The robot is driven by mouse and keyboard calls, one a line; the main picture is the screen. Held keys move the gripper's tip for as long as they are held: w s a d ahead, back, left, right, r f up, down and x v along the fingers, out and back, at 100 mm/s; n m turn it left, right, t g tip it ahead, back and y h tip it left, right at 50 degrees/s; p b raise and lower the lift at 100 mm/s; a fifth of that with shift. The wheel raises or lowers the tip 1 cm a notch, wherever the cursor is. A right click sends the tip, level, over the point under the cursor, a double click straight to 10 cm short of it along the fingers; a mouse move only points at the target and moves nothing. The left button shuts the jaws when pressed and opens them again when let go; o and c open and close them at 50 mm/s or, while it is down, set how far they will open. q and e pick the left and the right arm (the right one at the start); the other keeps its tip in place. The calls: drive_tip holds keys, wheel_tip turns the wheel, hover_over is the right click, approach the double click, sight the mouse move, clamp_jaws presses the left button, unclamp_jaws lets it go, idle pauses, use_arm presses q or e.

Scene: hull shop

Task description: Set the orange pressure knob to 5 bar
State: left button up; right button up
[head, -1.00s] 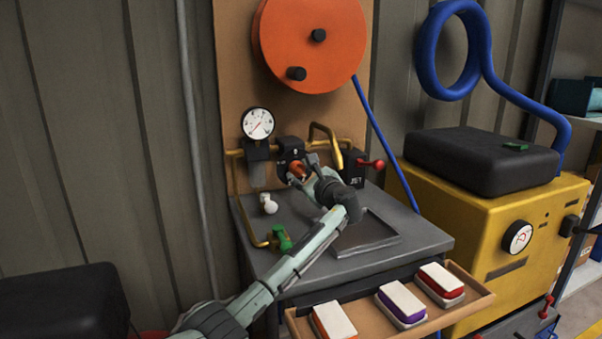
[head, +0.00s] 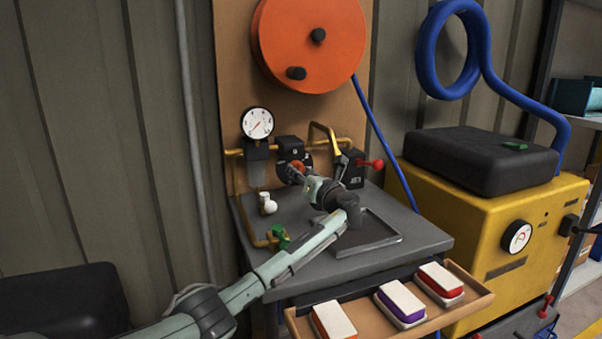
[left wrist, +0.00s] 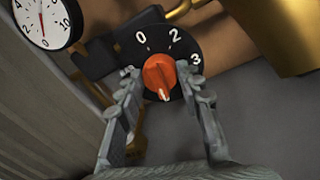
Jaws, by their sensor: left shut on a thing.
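The orange pressure knob (left wrist: 158,74) sits on a black dial plate (left wrist: 150,40) marked 0, 2 and 3 on its visible part. Its white pointer mark faces down in the left wrist view, past the 3; any numeral there is hidden or out of sight. The knob (head: 298,166) also shows in the head view. My left gripper (left wrist: 163,78) has one finger on each side of the knob and is shut on it. A round white gauge (head: 257,123) is up and left of the knob; it also shows in the left wrist view (left wrist: 52,26). Its exact reading is unclear. My right gripper is not in view.
A brass pipe (head: 325,130) arches right of the knob, near a black box with a red lever (head: 375,164). A green-handled valve (head: 279,237) and a white knob (head: 269,207) are lower left. A grey bench top (head: 415,235) lies below.

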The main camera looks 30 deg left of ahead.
use_arm(q)
drive_tip(key=shift+m, duration=1.1)
drive_tip(key=o, duration=1.2)
drive_tip(key=shift+c, duration=0.2)
drive_tip(key=v, duration=1.2)
drive_tip(key=shift+f, duration=0.1)
